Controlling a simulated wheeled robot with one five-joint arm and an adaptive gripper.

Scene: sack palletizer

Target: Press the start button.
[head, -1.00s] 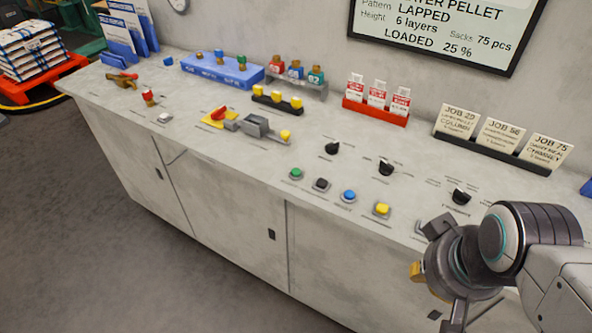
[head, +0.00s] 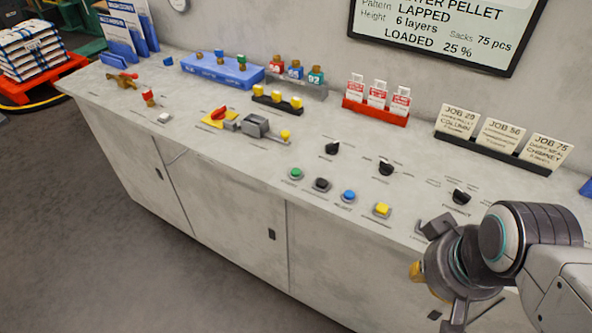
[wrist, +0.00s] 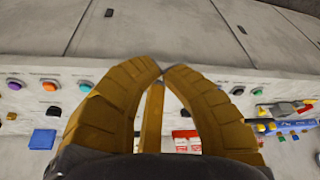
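The green button (head: 296,173) is at the left end of a row of push buttons on the counter's front part; its small label looks like START. My gripper (head: 417,271) is at the lower right in the head view, over the counter's front edge, well right of the green button and apart from it. In the wrist view, its yellow fingers (wrist: 162,69) curve together with their tips meeting, and nothing shows between them.
Black (head: 321,184), blue (head: 348,196) and yellow (head: 381,209) buttons continue the row rightward. Black knobs (head: 386,168) stand behind. A lever unit (head: 255,126) lies left of the green button. Purple (wrist: 15,84), orange (wrist: 49,85) and teal (wrist: 85,86) buttons show in the wrist view.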

